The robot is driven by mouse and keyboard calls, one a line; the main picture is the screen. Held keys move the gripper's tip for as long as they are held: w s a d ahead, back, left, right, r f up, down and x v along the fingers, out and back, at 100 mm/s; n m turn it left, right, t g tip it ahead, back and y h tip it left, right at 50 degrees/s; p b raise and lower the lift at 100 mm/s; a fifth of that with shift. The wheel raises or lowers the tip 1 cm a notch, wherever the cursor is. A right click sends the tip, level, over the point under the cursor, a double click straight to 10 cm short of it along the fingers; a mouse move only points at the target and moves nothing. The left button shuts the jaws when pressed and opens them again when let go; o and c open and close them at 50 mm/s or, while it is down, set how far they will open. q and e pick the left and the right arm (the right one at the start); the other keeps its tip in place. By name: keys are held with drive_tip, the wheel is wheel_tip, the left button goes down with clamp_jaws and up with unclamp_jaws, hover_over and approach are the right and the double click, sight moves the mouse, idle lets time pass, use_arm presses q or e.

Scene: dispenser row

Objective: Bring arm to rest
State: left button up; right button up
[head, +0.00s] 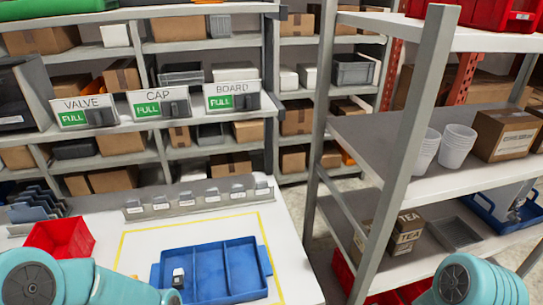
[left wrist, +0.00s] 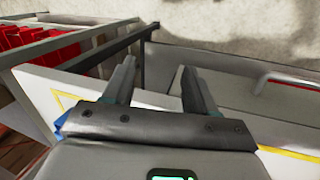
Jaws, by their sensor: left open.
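My left gripper (left wrist: 158,78) is open in the left wrist view, with its two dark fingers apart and nothing between them. Beyond the fingers are a pale table surface with a yellow line and a rough grey floor or wall. In the head view my left arm (head: 65,283) comes in teal from the lower left along the near table edge; its gripper cannot be made out there. My right arm (head: 472,282) shows at the lower right, bent, with its gripper out of the picture.
A blue compartment tray (head: 232,292) lies inside a yellow outline, with a small white-and-black item (head: 178,277) in its left compartment. A red bin (head: 62,240) stands left. Dispensers marked VALVE, CAP and BOARD (head: 231,96) stand behind. A grey shelf rack (head: 405,130) stands close at right.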

use_arm(q)
drive_tip(key=s+d+f, duration=0.4)
drive_tip(key=s+f, duration=0.6)
drive_tip(key=s, duration=0.2)
wheel_tip(320, 180, down, 10)
drive_tip(key=b, duration=1)
drive_tip(key=shift+w+a+r+n+h, duration=0.15)
drive_tip(key=shift+w+a+n+h, duration=0.15)
drive_tip(key=shift+n, duration=0.1)
drive_tip(key=shift+c, duration=0.3)
drive_tip(key=shift+c, duration=1.1)
drive_tip(key=shift+d, duration=0.1)
drive_tip(key=shift+w+d, duration=0.1)
drive_tip(key=shift+d, duration=0.05)
